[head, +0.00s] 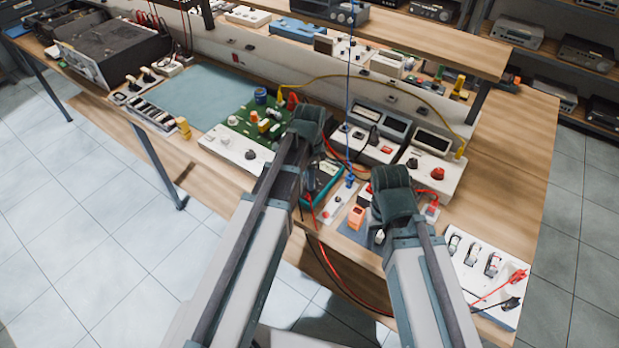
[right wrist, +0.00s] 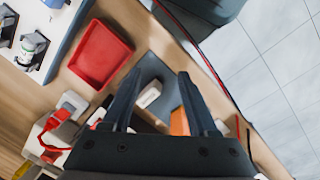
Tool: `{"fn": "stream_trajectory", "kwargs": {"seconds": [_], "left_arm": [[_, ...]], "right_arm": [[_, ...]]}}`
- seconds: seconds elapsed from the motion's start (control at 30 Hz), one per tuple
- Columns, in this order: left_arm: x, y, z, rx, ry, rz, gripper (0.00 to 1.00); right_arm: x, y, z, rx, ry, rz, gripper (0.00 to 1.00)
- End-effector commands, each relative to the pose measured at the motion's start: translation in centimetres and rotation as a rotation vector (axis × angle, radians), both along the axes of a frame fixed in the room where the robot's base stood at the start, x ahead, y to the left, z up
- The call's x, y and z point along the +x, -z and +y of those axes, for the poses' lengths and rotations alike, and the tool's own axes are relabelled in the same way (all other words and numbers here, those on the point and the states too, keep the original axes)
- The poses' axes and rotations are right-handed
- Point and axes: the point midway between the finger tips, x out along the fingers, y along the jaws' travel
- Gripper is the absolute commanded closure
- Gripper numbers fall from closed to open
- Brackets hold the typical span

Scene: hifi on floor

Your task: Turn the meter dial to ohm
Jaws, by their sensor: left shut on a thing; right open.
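The meter (head: 328,176) is a dark teal-green case lying on the bench near its front edge, mostly hidden behind my left arm in the head view. My left gripper (head: 307,128) is over the meter and shut, seemingly on its dial. The arm hides the fingertips, the dial and its setting. My right gripper (head: 393,203) is to the right of the meter, near the bench's front edge. In the right wrist view it (right wrist: 157,84) points down, open, with nothing gripped. A small white block (right wrist: 149,94) shows below and between its fingers.
An orange block (head: 356,217) is between the meter and my right gripper. A red tray (right wrist: 101,54) and a white switch panel (head: 485,270) are on the right. Bench instruments (head: 430,152) stand behind. Red leads (head: 345,282) hang over the front edge.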

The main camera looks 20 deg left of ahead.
Motion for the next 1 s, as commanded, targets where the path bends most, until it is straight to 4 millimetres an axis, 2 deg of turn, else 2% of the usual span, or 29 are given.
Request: {"fn": "stream_trajectory", "kwargs": {"seconds": [0.4, 1.0], "left_arm": [[-0.01, 0.01, 0.0, 0.0, 0.212, 0.0, 1.0], [-0.01, 0.01, 0.0, 0.0, 0.258, 0.0, 1.0]], "right_arm": [[0.0, 0.01, 0.0, 0.0, 0.0, 0.0, 0.41], [0.0, 0.01, 0.0, 0.0, 0.0, 0.0, 0.41]]}}
